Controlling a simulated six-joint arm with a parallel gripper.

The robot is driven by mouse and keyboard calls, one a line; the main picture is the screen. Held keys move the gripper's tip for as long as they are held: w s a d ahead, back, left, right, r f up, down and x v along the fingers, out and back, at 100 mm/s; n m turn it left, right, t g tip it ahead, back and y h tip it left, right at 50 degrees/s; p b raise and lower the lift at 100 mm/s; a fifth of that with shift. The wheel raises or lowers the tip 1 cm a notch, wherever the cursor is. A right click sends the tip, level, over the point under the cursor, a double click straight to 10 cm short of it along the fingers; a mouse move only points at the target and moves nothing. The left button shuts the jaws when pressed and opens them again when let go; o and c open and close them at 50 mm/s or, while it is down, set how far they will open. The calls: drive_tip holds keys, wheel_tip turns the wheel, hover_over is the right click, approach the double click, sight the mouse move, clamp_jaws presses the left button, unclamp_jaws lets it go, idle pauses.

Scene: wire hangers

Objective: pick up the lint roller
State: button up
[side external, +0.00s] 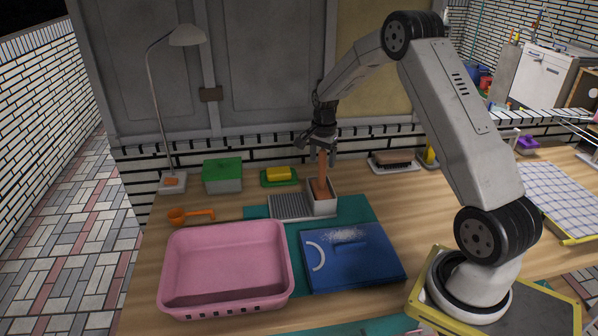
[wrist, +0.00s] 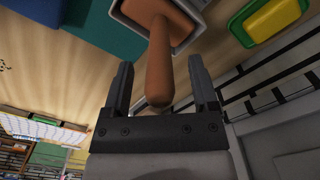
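An orange-brown handle (side external: 323,166), apparently the lint roller's, stands upright in a small light-grey holder (side external: 322,207). Its lower end is hidden inside the holder. In the wrist view the handle (wrist: 160,62) points toward my gripper, with its rounded end near the palm. My gripper (side external: 322,150) is open above the holder, pointing down, at the top of the handle. In the wrist view its two fingers (wrist: 160,72) stand on either side of the handle, with a visible gap on each side.
A grey ribbed tray (side external: 290,206) adjoins the holder on a teal mat (side external: 362,209). A pink basin (side external: 225,265) and a blue board (side external: 375,270) with white specks lie in front. A yellow block (side external: 279,174) and green box (side external: 222,175) stand left; a brown-topped brush (side external: 394,158) lies right.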

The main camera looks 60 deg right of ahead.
clamp_jaws()
drive_tip(key=shift+r, duration=0.1)
drive_tip(key=shift+r, duration=4.95)
drive_tip(key=shift+s, duration=0.1)
